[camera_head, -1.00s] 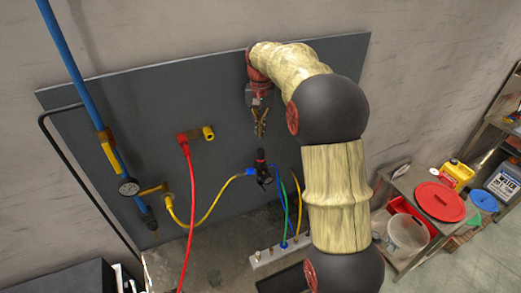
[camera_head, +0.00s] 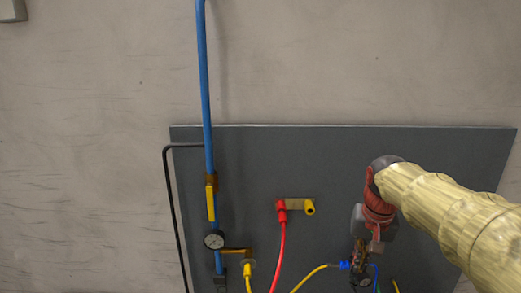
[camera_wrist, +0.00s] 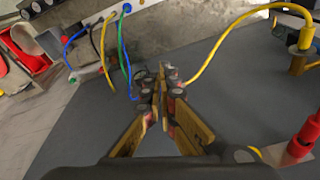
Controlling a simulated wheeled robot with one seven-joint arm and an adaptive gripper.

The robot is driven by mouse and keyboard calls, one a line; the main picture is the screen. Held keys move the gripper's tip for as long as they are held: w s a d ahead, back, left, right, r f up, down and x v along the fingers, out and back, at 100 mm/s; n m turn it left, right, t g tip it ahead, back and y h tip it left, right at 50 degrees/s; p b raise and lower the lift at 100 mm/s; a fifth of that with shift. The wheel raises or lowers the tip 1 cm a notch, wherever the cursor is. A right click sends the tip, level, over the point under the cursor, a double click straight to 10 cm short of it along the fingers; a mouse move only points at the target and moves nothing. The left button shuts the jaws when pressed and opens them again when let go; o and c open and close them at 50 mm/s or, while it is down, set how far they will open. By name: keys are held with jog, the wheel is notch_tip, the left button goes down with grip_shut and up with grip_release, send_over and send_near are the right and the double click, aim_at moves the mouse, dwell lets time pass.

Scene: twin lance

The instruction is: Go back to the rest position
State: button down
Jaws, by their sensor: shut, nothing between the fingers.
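My gripper (camera_head: 359,256) hangs in front of the grey panel (camera_head: 300,160), right of the red and yellow fittings, with the red wrist above it. In the wrist view its brass-coloured fingers (camera_wrist: 161,88) are together, with nothing seen held between them. A dark fitting with a blue connector (camera_head: 344,265) lies behind and below the fingertips in the head view, partly hidden by them. I cannot tell how near the fingertips are to it.
A blue pipe (camera_head: 204,90) with a gauge (camera_head: 214,241) runs down the panel's left side. A red hose (camera_head: 278,255) and a yellow hose (camera_head: 312,277) hang nearby. A metal strip (camera_wrist: 92,22) with hose ends shows in the wrist view.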

jog(key=s+a+f+n+t+b, duration=0.1)
jog(key=s+a+f+b, duration=0.2)
jog(key=s+f+b, duration=0.4)
jog(key=s+a+f+n+t+b, duration=0.2)
jog(key=s+f+b, duration=0.4)
jog(key=s+f, duration=0.6)
jog(key=s+a, duration=0.1)
jog(key=s, duration=0.2)
jog(key=shift+s+f+n+b, duration=0.2)
jog(key=shift+f+n+b, duration=0.1)
jog(key=shift+f+b, duration=0.1)
jog(key=c, duration=2.6)
grip_release()
